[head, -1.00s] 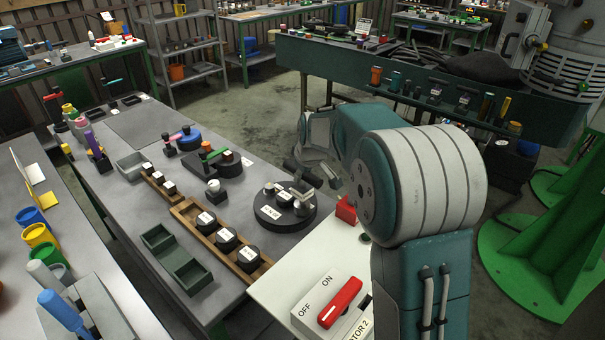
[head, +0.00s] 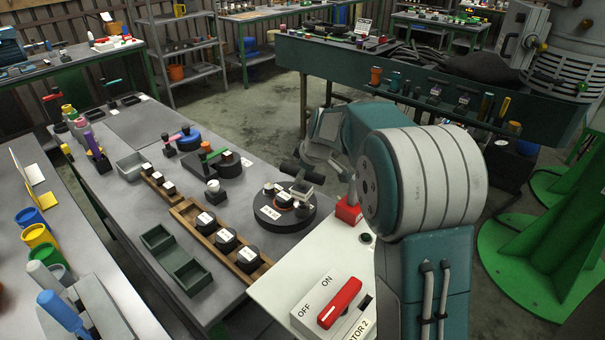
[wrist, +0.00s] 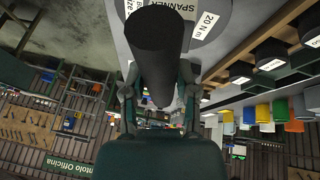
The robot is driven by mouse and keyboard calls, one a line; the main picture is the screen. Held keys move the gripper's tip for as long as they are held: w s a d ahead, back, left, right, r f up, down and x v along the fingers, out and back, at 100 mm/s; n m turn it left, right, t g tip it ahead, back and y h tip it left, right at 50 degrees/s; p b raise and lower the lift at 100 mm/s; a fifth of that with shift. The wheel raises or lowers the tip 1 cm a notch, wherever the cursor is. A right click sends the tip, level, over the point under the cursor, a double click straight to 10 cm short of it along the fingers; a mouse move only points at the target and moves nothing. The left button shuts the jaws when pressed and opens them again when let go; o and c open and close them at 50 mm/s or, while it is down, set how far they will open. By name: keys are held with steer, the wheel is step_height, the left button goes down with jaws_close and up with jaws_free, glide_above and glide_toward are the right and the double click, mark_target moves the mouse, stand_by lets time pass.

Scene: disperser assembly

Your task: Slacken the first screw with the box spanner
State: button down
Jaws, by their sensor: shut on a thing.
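My gripper (wrist: 157,80) is shut on a thick black cylindrical handle, seen almost end-on in the wrist view; I take it for the box spanner (wrist: 157,38). In the head view the black handle (head: 302,172) shows just above a round black stand (head: 270,226), left of my wrist. A grey piece sits below the handle; whether it still touches the stand, I cannot tell. The stand's pale labels, reading "SPANNER" and "20 N m", show in the wrist view (wrist: 207,22). My fingers are mostly hidden in the head view. I cannot make out the first screw.
A wooden rack (head: 190,212) with black labelled weights and a green tray (head: 158,238) lie left of the stand. A white panel with a red switch (head: 340,303) is in front, and a red block (head: 348,210) is close to my arm.

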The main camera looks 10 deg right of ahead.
steer(key=shift+m, duration=0.3)
steer(key=shift+r, duration=0.1)
